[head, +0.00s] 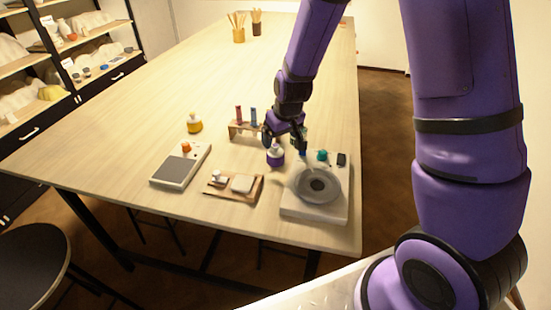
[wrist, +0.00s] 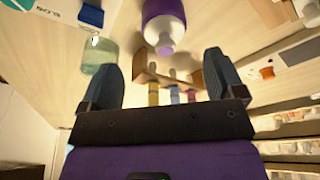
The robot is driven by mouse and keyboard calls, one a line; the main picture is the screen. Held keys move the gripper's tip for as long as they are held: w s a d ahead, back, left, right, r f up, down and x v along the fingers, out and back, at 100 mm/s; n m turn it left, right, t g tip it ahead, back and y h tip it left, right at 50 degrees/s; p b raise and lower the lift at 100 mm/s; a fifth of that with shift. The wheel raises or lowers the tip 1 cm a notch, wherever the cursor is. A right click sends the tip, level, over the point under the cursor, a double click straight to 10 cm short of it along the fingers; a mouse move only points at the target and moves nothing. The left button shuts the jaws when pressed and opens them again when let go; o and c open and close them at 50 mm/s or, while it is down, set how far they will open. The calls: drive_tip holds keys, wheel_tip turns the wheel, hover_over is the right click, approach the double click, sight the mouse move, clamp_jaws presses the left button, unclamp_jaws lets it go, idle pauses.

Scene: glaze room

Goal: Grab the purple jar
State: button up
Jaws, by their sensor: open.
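The purple jar (head: 275,158) with a pale top stands on the table, just in front of the test tube rack. It also shows in the wrist view (wrist: 162,12) at the top centre, beyond the fingertips and roughly in line with the space between them. My gripper (head: 284,137) is above and close behind the jar in the head view. In the wrist view my gripper (wrist: 158,62) has its two dark fingers wide apart with nothing held between them. The exact gap between fingers and jar is hard to judge.
A wooden rack (head: 246,129) with coloured tubes stands behind the jar. A wooden tray (head: 216,188), a scale (head: 173,170) and a yellow jar (head: 194,124) are left. The far table is mostly clear.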

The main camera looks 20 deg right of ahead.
sight(274, 145)
drive_tip(key=shift+a+x, duration=0.15)
drive_tip(key=shift+x, duration=1.95)
drive_tip(key=shift+a+x, duration=0.15)
drive_tip(key=shift+x, duration=1.95)
drive_tip(key=shift+c, duration=0.5)
drive_tip(key=c, duration=1)
drive_tip(key=shift+c, duration=0.2)
drive_tip(key=shift+r, duration=0.1)
drive_tip(key=shift+r, duration=0.7)
wheel_tip(274, 145, up, 2)
drive_tip(key=shift+s+a+r, duration=0.1)
drive_tip(key=shift+a+r, duration=0.05)
drive_tip(key=shift+r, duration=0.05)
drive_tip(key=s+a, duration=0.7)
drive_tip(key=s+a+r, duration=0.1)
drive_tip(key=s+a, duration=0.2)
drive_tip(key=a, duration=0.1)
drive_tip(key=shift+s+a, duration=0.2)
drive_tip(key=shift+s, duration=0.2)
